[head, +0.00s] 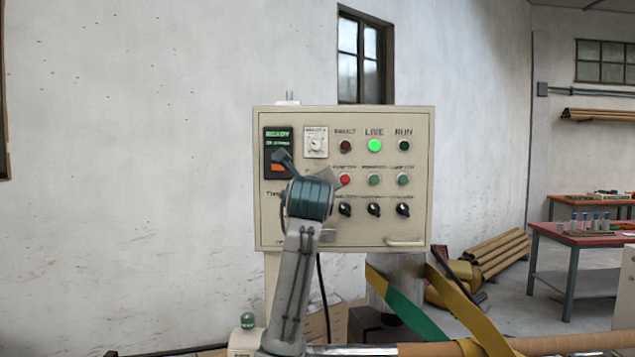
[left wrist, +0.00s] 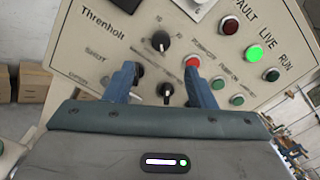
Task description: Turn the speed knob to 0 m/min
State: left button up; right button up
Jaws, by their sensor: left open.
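A black knob with a printed number scale (left wrist: 157,42), which looks like the speed knob, sits on the cream control panel (head: 270,225) in the left wrist view. Its pointer setting is too small to read. My left gripper (left wrist: 158,71) is open, with one finger on each side of the panel area just below this knob. Nothing is held between the fingers. In the head view my left arm and wrist stand in front of the panel and hide that knob. My right gripper is not in view.
Close by are a red button (left wrist: 193,62), a black selector (left wrist: 165,90) and another dark knob partly behind the left finger. The LIVE lamp (head: 375,146) glows green. A handle (head: 405,242) is at the panel's lower right. Green and yellow bands run below.

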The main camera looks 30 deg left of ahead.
pick_arm(q)
jog(key=p+x, duration=0.4)
jog(key=x, duration=0.6)
jog(key=shift+w+a+r, duration=0.25)
jog(key=shift+w+a, duration=0.05)
jog(key=c, duration=1)
